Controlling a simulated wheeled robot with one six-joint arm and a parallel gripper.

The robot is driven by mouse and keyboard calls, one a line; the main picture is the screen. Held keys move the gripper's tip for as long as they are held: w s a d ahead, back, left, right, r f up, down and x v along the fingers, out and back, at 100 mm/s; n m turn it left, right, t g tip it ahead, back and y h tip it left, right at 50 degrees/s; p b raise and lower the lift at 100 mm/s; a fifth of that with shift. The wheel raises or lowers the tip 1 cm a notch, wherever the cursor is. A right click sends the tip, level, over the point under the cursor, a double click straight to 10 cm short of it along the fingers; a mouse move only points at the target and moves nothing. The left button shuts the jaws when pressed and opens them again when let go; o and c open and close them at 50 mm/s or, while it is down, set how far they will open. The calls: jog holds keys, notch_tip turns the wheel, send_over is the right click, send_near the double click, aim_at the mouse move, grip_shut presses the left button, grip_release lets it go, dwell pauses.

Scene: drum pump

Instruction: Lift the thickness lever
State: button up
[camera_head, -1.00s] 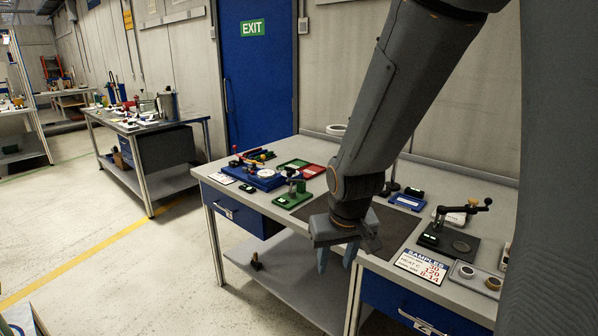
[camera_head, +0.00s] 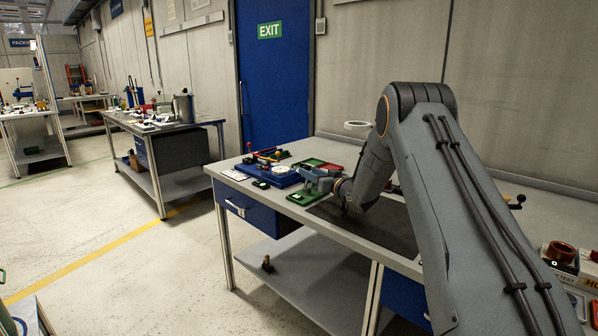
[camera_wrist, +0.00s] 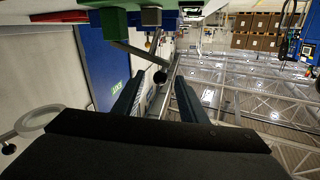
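The green thickness gauge (camera_head: 303,198) stands on the near bench, and my gripper (camera_head: 312,178) is beside and above it, hiding most of its upper part. In the wrist view the green gauge body (camera_wrist: 115,22) is at the top, with a thin lever (camera_wrist: 138,52) slanting from it to a black ball knob (camera_wrist: 160,77). My gripper (camera_wrist: 158,82) has its two dark fingers apart, and the knob appears in the gap near their tips. I cannot tell whether the fingers touch it. The gripper holds nothing that I can see.
A blue fixture (camera_head: 268,177) with a red-knobbed lever stands left of the gauge. Red and green trays (camera_head: 318,164) lie behind. A dark mat (camera_head: 375,228) lies to the right, under my arm. A white ring (camera_head: 358,125) shows behind the arm.

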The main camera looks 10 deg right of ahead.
jog(key=p+x, duration=0.1)
jog(key=x, duration=0.7)
grip_shut()
